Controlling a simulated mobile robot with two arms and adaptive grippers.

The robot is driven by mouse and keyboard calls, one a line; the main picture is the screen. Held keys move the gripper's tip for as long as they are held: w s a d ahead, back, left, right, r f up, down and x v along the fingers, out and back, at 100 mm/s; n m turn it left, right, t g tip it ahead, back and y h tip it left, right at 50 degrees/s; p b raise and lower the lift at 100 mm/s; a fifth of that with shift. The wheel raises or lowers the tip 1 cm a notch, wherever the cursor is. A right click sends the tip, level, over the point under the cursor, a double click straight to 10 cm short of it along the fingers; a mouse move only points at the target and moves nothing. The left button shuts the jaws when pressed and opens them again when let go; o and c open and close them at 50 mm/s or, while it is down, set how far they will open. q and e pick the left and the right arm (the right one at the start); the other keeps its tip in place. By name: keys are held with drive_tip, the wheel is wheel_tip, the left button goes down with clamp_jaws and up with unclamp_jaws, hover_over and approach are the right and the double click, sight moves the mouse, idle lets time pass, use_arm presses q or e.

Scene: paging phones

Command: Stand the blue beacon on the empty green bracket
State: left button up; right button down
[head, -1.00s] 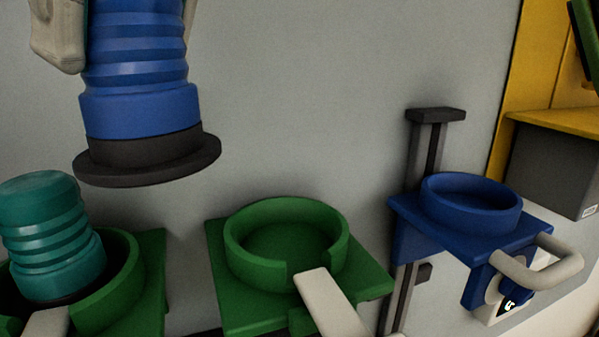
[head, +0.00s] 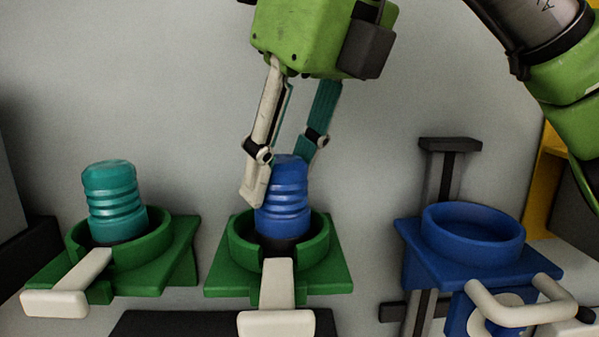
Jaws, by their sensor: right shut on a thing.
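The blue beacon (head: 284,205) is upright, with its dark base down inside the round rim of the middle green bracket (head: 325,275). The rim hides the bottom of the base, so I cannot tell whether it rests on the floor of the bracket. My right gripper (head: 281,182) comes down from above and is shut on the upper part of the beacon. A pale finger shows on its left side; the other finger is partly hidden behind it. My left gripper is not in view.
A teal beacon (head: 112,203) stands in the left green bracket (head: 170,262). An empty blue bracket (head: 470,258) with a pale handle (head: 520,308) is at the right, on a dark rail (head: 441,185). Pale levers (head: 277,290) stick out in front of the green brackets.

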drive_tip(key=shift+s, duration=0.1)
drive_tip(key=shift+w+a+f, duration=0.1)
drive_tip(key=shift+w+a, duration=0.1)
drive_tip(key=shift+a, duration=0.05)
drive_tip(key=c, duration=1.4)
unclamp_jaws()
drive_tip(key=shift+a, duration=0.1)
drive_tip(key=shift+c, duration=0.2)
drive_tip(key=shift+s, duration=0.1)
drive_tip(key=shift+s+d, duration=0.15)
drive_tip(key=shift+d, duration=0.2)
drive_tip(key=shift+r, duration=0.5)
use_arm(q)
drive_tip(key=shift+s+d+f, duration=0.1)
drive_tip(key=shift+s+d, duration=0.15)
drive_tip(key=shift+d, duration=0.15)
use_arm(e)
drive_tip(key=v, duration=1.1)
